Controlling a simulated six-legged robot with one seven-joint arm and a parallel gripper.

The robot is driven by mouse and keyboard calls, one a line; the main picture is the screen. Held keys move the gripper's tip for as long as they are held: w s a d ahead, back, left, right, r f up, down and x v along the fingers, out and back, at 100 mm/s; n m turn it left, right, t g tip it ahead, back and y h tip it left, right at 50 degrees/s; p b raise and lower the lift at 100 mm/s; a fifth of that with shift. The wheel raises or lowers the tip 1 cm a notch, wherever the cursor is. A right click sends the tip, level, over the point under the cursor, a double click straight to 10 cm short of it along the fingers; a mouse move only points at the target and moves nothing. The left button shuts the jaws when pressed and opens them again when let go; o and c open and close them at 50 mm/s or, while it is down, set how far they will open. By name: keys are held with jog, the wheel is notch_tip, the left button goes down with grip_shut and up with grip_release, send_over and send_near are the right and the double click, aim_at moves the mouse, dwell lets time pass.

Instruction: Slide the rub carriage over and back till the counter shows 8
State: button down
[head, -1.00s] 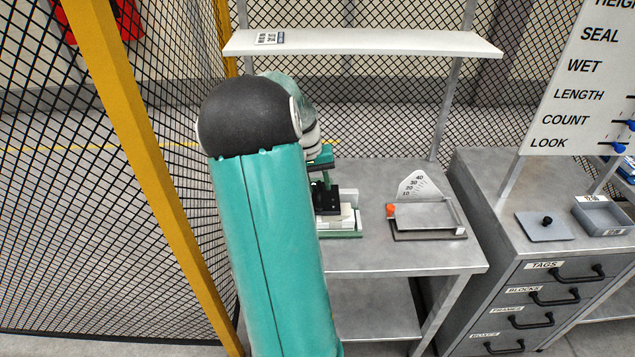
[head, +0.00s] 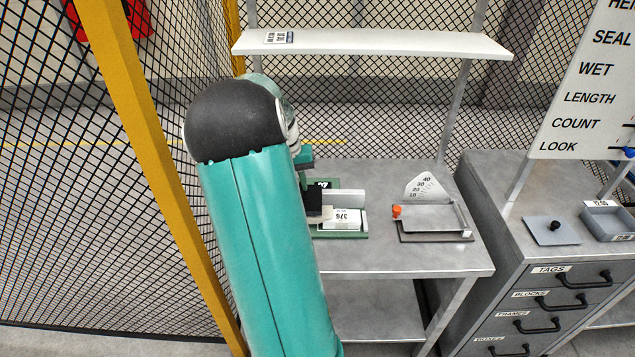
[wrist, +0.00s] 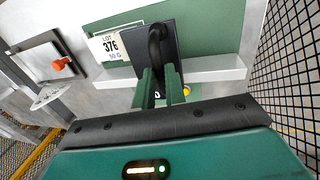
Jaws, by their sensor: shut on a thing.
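The rub tester is a green base (head: 345,235) with a white rail, on the bench behind my arm. Its black carriage (head: 314,203) sits at the left part of the base, partly hidden by my arm. In the wrist view the carriage (wrist: 180,45) is a dark block with an upright loop handle. My gripper (wrist: 162,85) is shut on that handle. A white card (wrist: 110,45) marked LOT 376 lies uncovered beside the carriage. A small dark counter (head: 322,184) shows at the back of the base; its digits are too small to read surely.
A tilted-plate gauge with an orange knob (head: 397,211) stands to the right on the bench. A white shelf (head: 380,42) hangs above. A yellow post (head: 150,150) and mesh fence are close on the left. A drawer cabinet (head: 540,270) stands at right.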

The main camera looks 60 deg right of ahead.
jog(key=w+a, duration=0.4)
jog(key=w, duration=0.3)
jog(key=shift+w, duration=0.5)
jog(key=c, duration=1.5)
grip_release()
jog(key=shift+w, duration=0.1)
jog(key=shift+o, duration=0.2)
jog(key=shift+s, duration=0.2)
notch_tip(320, 180, up, 14)
jog(key=w+a, duration=0.1)
jog(key=w, duration=0.1)
jog(key=shift+w+f, duration=0.15)
jog(key=shift+f, duration=0.05)
jog(key=shift+a, duration=0.1)
